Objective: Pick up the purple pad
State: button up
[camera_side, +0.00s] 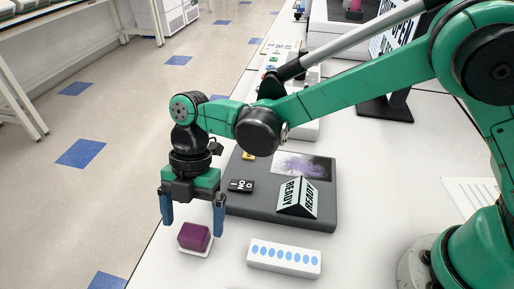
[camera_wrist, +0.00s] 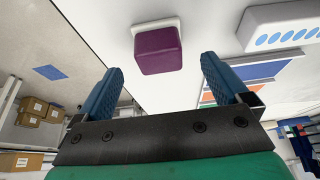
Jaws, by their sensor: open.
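The purple pad (camera_side: 194,236) is a small block on a white square base (camera_side: 197,249) near the table's left edge in the side view. It also shows in the wrist view (camera_wrist: 159,50), at the top middle, beyond the fingertips. My gripper (camera_side: 192,214) points down with its two blue fingers apart, and it is empty. In the side view the fingers appear above and to either side of the pad, one near its left and one near its right. In the wrist view the fingers (camera_wrist: 162,72) do not touch the pad.
A white strip with blue ovals (camera_side: 284,258) lies to the right of the pad. A dark grey board (camera_side: 265,205) behind holds a folded READY sign (camera_side: 298,197), a small black piece (camera_side: 241,186) and a yellow piece. The white table is clear around the pad; its left edge is close.

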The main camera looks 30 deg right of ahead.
aim_at(193, 232)
jog(key=shift+x, duration=1.7)
jog(key=c, duration=1.3)
jog(key=shift+c, duration=0.2)
jog(key=shift+r, duration=0.1)
notch_tip(193, 232, up, 20)
